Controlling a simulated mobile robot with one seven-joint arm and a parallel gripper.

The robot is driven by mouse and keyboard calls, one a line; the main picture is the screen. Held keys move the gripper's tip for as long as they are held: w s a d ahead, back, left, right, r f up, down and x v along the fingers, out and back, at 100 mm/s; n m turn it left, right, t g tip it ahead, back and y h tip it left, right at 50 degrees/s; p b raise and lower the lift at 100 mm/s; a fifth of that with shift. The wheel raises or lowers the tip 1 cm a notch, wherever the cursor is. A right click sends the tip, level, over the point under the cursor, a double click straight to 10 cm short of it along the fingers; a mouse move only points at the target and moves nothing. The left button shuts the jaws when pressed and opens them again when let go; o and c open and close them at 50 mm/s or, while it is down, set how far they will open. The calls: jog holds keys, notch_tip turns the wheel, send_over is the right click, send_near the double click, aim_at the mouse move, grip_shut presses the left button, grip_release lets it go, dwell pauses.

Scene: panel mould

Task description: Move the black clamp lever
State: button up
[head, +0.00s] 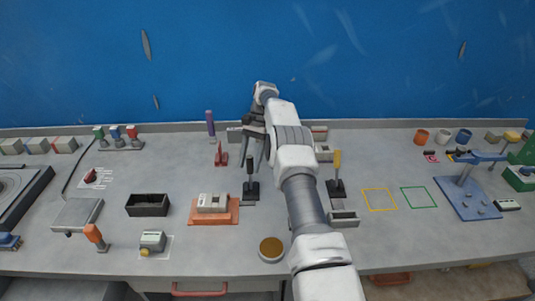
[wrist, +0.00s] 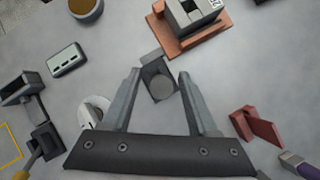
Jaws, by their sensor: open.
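The black clamp lever (head: 250,172) stands upright on a dark base on the grey table, left of my arm. In the wrist view, the black clamp lever (wrist: 162,88) is seen from above, its round top between my two fingers. My gripper (head: 254,160) is open, pointing down close to the lever; it also shows in the wrist view (wrist: 159,74). No finger visibly touches the lever, and the height gap cannot be told.
An orange-red plate with a pale block (head: 213,203) lies left of the lever. A red bracket (head: 221,154) stands behind left. A yellow-handled lever (head: 337,165) stands right of my arm. A black bin (head: 148,205) sits farther left. Table in front of the lever is clear.

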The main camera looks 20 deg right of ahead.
aim_at(250, 156)
notch_tip(250, 156, up, 3)
jog(key=shift+d+r, duration=0.1)
jog(key=shift+r, duration=0.05)
jog(key=s+d+r+b, duration=0.2)
jog(key=s+d+r, duration=0.4)
jog(key=s+d, duration=0.1)
jog(key=shift+s+d+r, duration=0.35)
jog(key=shift+d, duration=0.45)
jog(key=shift+c, duration=0.2)
